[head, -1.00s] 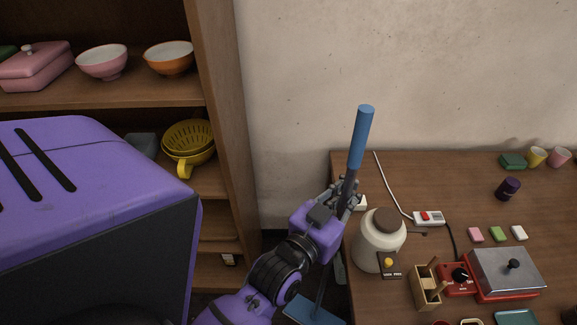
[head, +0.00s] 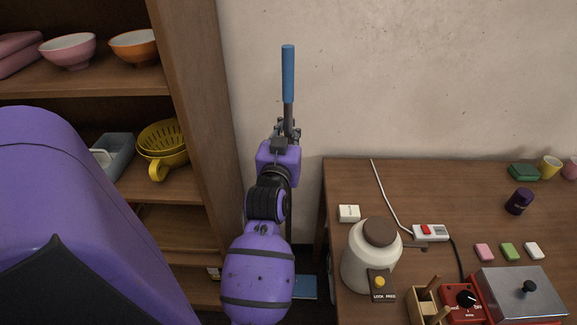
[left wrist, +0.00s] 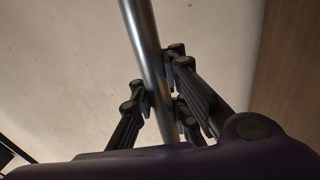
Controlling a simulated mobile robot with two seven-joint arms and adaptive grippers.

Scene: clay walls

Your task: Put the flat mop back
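The flat mop (head: 288,75) stands nearly upright in the gap between the shelf unit and the table, with its blue grip at the top. Its flat blue head (head: 305,287) shows low down by the floor, partly hidden by my arm. My left gripper (head: 287,130) is closed around the dark shaft just below the blue grip. In the left wrist view the fingers (left wrist: 160,95) press on the grey metal shaft (left wrist: 146,50) from both sides. My right gripper is not in view.
A wooden shelf unit (head: 185,110) with bowls and a yellow colander (head: 165,145) stands at left. The wall is behind the mop.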

